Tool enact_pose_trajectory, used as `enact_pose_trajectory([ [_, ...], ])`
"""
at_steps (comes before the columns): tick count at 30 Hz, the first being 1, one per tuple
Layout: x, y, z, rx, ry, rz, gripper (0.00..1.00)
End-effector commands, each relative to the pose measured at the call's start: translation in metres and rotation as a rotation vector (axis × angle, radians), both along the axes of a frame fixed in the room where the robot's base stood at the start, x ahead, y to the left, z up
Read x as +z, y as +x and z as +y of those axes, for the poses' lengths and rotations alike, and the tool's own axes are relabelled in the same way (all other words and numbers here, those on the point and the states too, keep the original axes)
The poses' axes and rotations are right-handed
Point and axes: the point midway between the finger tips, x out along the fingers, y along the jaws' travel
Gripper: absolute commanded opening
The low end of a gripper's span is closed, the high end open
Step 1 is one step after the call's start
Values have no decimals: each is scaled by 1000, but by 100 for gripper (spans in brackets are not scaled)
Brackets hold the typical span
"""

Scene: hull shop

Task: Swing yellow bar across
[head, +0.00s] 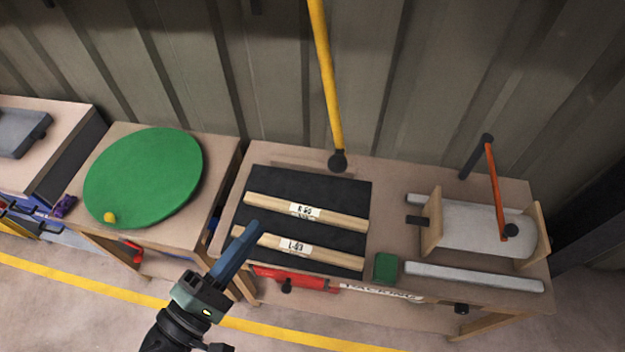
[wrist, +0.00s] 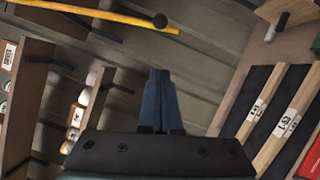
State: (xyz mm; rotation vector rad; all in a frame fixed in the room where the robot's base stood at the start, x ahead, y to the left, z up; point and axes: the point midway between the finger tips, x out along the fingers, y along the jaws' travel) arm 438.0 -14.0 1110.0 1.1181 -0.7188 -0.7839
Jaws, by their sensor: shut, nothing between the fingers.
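The yellow bar (head: 326,75) hangs down in front of the ribbed wall in the head view. Its upper end runs out of the picture, and a black knob (head: 338,160) is at its lower end, by the back edge of the bench. The fingers also show in the wrist view (wrist: 160,75).
Two labelled wooden strips (head: 315,213) lie on the black mat (head: 355,190). A green disc (head: 145,175) with a yellow knob is on the left bench. A roller with an orange-red lever (head: 495,190) stands at right. A green block (head: 386,267) sits near the front edge.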

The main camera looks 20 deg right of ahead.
Motion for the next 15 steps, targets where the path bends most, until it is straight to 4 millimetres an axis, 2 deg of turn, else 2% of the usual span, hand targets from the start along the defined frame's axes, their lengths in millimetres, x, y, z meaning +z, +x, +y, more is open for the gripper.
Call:
enact_pose_trajectory([
  [5, 2, -2, -6, -11, -47, 7, 0],
  [8, 5, 5, -19, -13, -45, 7, 0],
  [15, 14, 33, -61, -13, -42, 6, 0],
])
